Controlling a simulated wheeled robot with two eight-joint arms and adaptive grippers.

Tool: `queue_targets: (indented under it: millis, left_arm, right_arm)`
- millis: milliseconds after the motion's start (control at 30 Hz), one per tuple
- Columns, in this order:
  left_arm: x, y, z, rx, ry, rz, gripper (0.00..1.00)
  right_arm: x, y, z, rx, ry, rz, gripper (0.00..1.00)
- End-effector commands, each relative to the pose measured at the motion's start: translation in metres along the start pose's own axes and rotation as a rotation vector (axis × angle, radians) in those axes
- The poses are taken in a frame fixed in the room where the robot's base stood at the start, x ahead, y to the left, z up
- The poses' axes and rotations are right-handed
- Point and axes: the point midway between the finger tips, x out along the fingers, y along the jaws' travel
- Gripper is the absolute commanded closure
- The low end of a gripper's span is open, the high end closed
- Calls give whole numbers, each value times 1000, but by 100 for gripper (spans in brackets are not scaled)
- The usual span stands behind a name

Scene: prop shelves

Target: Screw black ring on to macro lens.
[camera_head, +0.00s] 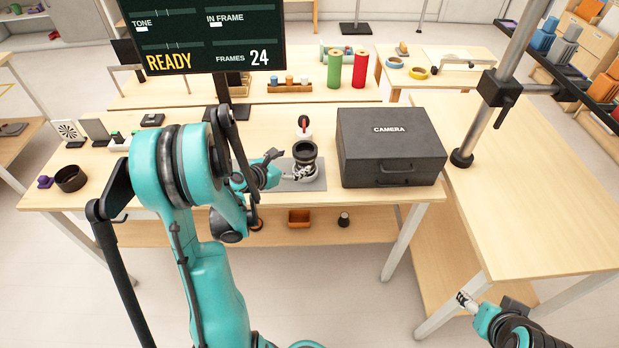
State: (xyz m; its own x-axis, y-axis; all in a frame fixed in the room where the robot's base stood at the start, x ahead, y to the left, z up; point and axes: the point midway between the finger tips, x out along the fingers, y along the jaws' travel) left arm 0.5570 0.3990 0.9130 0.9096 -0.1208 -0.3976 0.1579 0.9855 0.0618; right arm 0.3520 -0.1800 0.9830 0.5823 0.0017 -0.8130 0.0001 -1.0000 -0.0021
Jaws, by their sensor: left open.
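A dark lens (305,168) with a pale lower part stands upright on a grey mat (288,184) near the middle of the table, left of the camera case. A wide black rim (304,150) tops it; I cannot tell whether this is a separate ring.
A black camera case (390,147) stands close right of the lens. A small white item with red (303,127) is behind it. A metal pole (492,98) rises at right. Green and red cylinders (347,70) stand behind. The right table (555,200) is mostly bare.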

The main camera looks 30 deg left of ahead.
Motion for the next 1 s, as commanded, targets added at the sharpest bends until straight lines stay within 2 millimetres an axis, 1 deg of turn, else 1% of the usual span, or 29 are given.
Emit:
queue_targets:
  millis: [33, 100, 433, 533, 700, 1000]
  left_arm:
    - [1, 5, -4, -30, -8, 7, 18]
    - [1, 7, -5, -57, -16, 10, 18]
    - [1, 8, -5, -65, -17, 10, 18]
    - [7, 7, -6, -63, -17, 9, 18]
    - [26, 7, -6, -63, -16, 8, 18]
    - [27, 7, -5, -63, -16, 10, 18]
  right_arm:
    - [1, 0, 0, 0, 0, 0, 37]
    - [1, 0, 1, 0, 0, 0, 37]
    - [1, 0, 1, 0, 0, 0, 37]
    - [3, 0, 2, 0, 0, 0, 37]
    - [7, 0, 5, 0, 0, 0, 37]
    - [7, 0, 5, 0, 0, 0, 37]
